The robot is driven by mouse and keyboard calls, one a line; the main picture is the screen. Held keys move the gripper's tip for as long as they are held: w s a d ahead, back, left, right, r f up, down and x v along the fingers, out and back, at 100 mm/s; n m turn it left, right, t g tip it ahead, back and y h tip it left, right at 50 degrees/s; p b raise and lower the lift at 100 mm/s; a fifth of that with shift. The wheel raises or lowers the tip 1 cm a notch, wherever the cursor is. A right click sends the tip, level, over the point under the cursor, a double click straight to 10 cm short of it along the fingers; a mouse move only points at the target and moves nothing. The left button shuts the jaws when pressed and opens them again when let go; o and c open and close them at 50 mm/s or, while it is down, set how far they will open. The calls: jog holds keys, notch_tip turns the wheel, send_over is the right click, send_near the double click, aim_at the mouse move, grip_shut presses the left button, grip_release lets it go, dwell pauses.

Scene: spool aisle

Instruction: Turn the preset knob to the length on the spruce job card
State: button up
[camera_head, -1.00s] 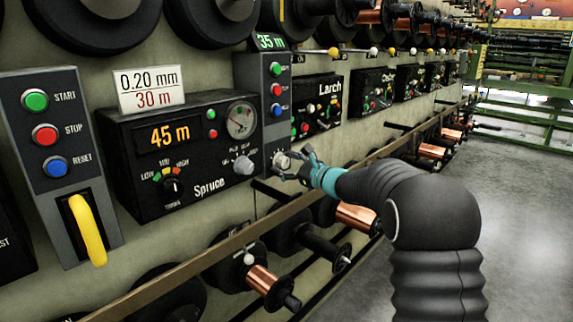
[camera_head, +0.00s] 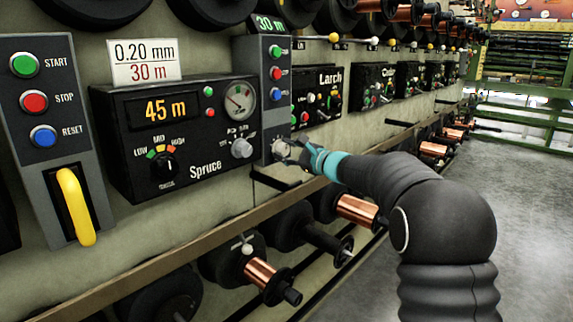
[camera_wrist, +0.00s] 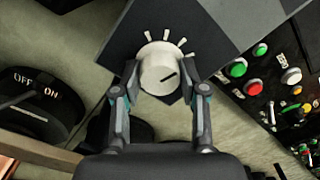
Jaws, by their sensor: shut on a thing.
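The spruce job card (camera_head: 146,61) stands on top of the Spruce box (camera_head: 206,174) and reads 0.20 mm and 30 m. The box's orange display (camera_head: 165,110) reads 45 m. The preset knob (camera_wrist: 160,68) is white with a black pointer line and tick marks around it; it sits low on the grey panel (camera_head: 272,110) right of the Spruce box. The green display (camera_head: 270,22) on top of that panel reads 30 m. My gripper (camera_head: 290,152) is at the knob; in the wrist view its two fingers (camera_wrist: 159,84) are closed on the knob's sides.
A wooden rail (camera_head: 165,240) runs below the panels, with spools and copper wire (camera_head: 262,273) under it. The Larch box (camera_head: 318,97) is just to the right. A control box with a yellow lever (camera_head: 76,206) is at the left. The floor (camera_head: 535,215) at right is clear.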

jog(key=n+b, duration=0.1)
jog(key=b, duration=0.1)
jog(key=shift+f+n+b, duration=0.25)
jog(key=shift+n+b, duration=0.1)
jog(key=shift+n, duration=0.05)
jog(key=shift+r+n+b, duration=0.15)
jog(key=shift+n+b, duration=0.25)
jog(key=shift+b, duration=0.1)
jog(key=o, duration=1.1)
jog(key=shift+a, duration=0.1)
jog(key=shift+o, duration=0.2)
jog(key=shift+r, duration=0.1)
jog(key=shift+s+d, duration=0.1)
jog(key=shift+d, duration=0.1)
